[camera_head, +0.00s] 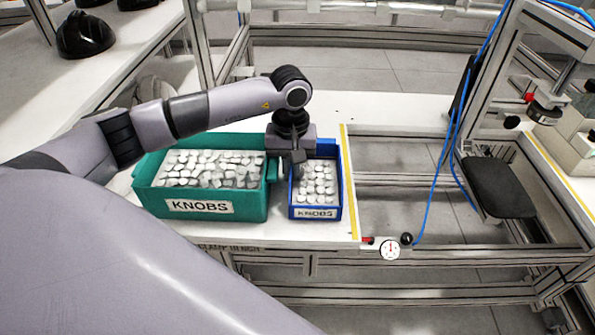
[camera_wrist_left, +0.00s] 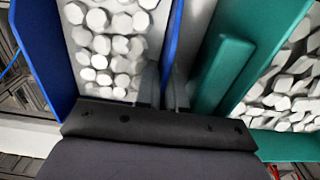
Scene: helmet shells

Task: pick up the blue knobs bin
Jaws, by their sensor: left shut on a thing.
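The blue knobs bin (camera_head: 338,213) stands upright on the white table near its right end, with white knobs inside and a KNOBS label on its front. My left gripper (camera_head: 292,160) reaches down over the bin's left wall, beside the green bin. In the left wrist view the two fingers (camera_wrist_left: 166,88) sit on either side of the blue bin's wall (camera_wrist_left: 172,45), shut on it. The blue bin's far wall (camera_wrist_left: 36,50) also shows there. The fingertips are partly hidden in the head view. My right gripper is not in view.
A larger green bin (camera_head: 250,205) of white knobs, also labelled KNOBS, stands close on the left of the blue bin. Yellow tape (camera_head: 349,185) marks the table's right edge. A dial gauge (camera_head: 390,249) and blue cable lie beyond it. Clear tabletop (camera_head: 385,108) lies behind.

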